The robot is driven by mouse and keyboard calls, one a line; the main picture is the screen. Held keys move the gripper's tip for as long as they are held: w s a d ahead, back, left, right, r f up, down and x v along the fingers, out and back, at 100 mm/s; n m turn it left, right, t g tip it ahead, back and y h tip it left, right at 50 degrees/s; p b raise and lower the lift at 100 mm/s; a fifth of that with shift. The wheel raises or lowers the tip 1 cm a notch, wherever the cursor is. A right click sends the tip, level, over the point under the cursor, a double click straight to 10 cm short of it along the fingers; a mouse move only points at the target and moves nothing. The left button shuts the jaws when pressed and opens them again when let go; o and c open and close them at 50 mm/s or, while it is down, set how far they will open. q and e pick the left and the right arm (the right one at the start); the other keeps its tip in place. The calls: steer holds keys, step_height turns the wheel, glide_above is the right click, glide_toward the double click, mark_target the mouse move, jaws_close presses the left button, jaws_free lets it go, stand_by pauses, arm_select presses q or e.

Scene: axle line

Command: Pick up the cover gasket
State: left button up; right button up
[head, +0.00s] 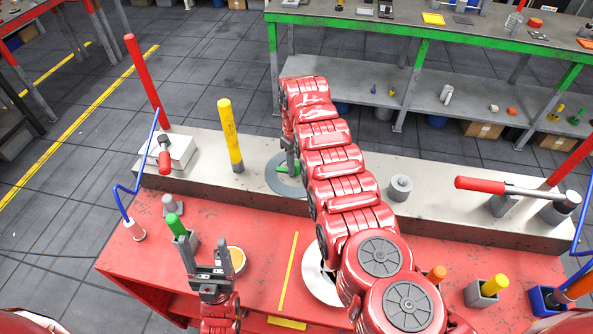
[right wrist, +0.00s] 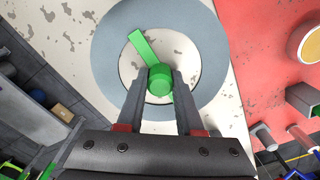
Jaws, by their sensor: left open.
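The cover gasket, a flat grey ring (head: 276,182) with a green bar across its hole, is at the pale raised ledge in the head view. In the right wrist view the ring (right wrist: 113,60) shows large, with a green knob (right wrist: 160,80) on its bar. My right gripper (right wrist: 160,75) points down at it, one finger on each side of the knob, seemingly touching both sides. I cannot tell whether the ring is clear of the ledge. My right arm hides its right part in the head view. My left gripper (head: 210,272) is open and empty over the red bench.
A yellow post (head: 231,135) stands left of the ring, and a grey knobbed part (head: 400,188) stands to the right. A white round plate (head: 318,285) lies partly under my right arm. A green-handled part (head: 177,226) and a yellow-topped cup (head: 236,260) stand near my left gripper.

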jaws_close()
steer(key=shift+r, duration=0.15)
